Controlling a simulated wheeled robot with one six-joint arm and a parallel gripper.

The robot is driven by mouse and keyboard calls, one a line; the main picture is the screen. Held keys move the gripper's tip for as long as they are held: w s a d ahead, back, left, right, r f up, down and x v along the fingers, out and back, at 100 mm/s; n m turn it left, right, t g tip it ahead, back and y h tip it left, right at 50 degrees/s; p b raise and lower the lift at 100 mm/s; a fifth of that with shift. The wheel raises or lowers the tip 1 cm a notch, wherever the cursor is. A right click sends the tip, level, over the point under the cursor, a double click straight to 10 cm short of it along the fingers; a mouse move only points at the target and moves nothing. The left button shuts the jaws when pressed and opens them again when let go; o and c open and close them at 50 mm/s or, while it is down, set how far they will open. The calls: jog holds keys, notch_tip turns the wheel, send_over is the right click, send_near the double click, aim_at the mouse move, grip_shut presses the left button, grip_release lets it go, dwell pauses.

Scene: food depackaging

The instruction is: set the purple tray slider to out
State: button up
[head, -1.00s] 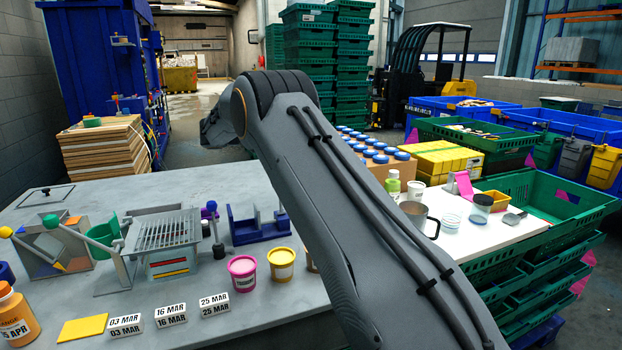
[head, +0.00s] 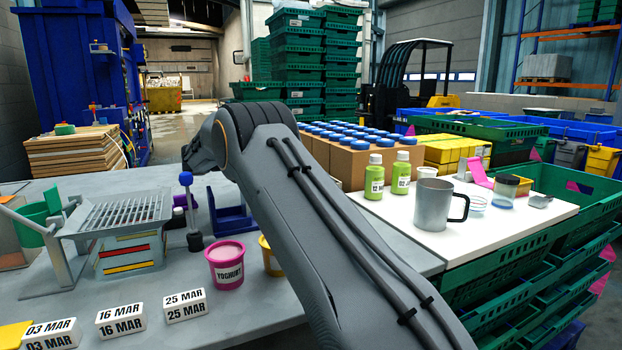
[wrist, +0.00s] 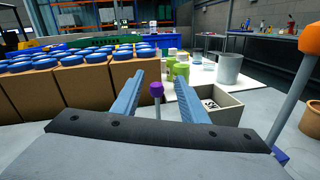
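A purple knob (wrist: 156,89) on a short grey post shows in the wrist view, in line with the gap between my fingers. I take it for the purple tray slider's handle. My gripper (wrist: 158,77) is open, with its two blue fingers spread and nothing held. The knob looks a little beyond the fingers, and I see no contact. My fingers are not visible there. I cannot tell the slider's position.
A grated stand (head: 120,210) and blue holder (head: 232,222) flank the purple part. A yoghurt tub (head: 226,266) and date blocks (head: 121,319) stand nearer. In the wrist view, blue-capped cartons (wrist: 95,95) are ahead left, and an open box (wrist: 225,105) and orange-knobbed lever (wrist: 312,38) stand right.

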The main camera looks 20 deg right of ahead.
jog(key=d+f, duration=0.2)
jog(key=d, duration=0.5)
jog(key=shift+s+d+b, duration=0.35)
jog(key=shift+s+b, duration=0.1)
jog(key=shift+f, duration=0.15)
grip_shut()
